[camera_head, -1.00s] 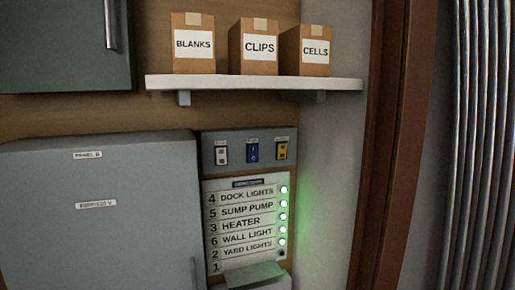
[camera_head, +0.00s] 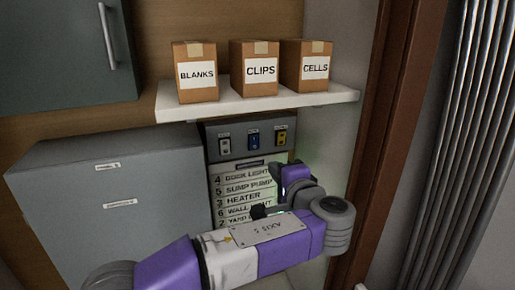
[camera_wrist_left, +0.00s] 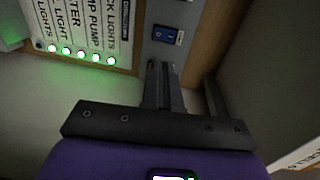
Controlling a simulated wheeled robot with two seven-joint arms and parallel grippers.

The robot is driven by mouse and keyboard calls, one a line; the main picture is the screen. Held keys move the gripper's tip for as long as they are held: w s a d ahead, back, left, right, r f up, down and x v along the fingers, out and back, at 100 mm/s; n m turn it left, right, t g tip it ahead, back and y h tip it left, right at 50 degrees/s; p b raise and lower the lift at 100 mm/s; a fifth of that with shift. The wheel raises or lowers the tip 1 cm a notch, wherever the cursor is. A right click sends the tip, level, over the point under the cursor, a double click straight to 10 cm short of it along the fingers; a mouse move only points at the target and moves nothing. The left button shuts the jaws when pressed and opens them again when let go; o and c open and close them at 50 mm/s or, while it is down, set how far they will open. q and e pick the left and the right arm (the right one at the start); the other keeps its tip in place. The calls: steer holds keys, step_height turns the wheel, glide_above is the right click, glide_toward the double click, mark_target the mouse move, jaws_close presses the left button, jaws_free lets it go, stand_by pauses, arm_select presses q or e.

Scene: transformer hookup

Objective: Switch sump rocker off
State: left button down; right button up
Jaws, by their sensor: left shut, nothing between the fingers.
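A grey switch panel (camera_head: 238,133) holds three rockers in a row: a white one (camera_head: 225,146), a blue one (camera_head: 253,140) and a yellow one (camera_head: 281,137). Their small labels are too blurred to read, so I cannot tell which is the sump rocker. In the left wrist view the blue rocker (camera_wrist_left: 167,36) lies just beyond my left gripper (camera_wrist_left: 161,70), whose fingers are shut and empty. They look apart from it. In the head view the arm hides the fingertips. My right gripper is not in view.
Below the rockers is a directory card (camera_head: 232,189) listing sump pump among other circuits; several green lamps (camera_wrist_left: 81,54) glow beside it. A grey cabinet (camera_head: 110,205) stands left. A shelf (camera_head: 330,97) with three boxes overhangs the panel. A wall closes the right side.

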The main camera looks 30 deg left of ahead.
mark_target(254, 147)
arm_select(q)
steer(key=shift+w+f, duration=0.1)
steer(key=p+x, duration=0.3)
steer(key=x, duration=1.1)
steer(key=shift+d+p, duration=0.1)
steer(key=shift+p, duration=0.3)
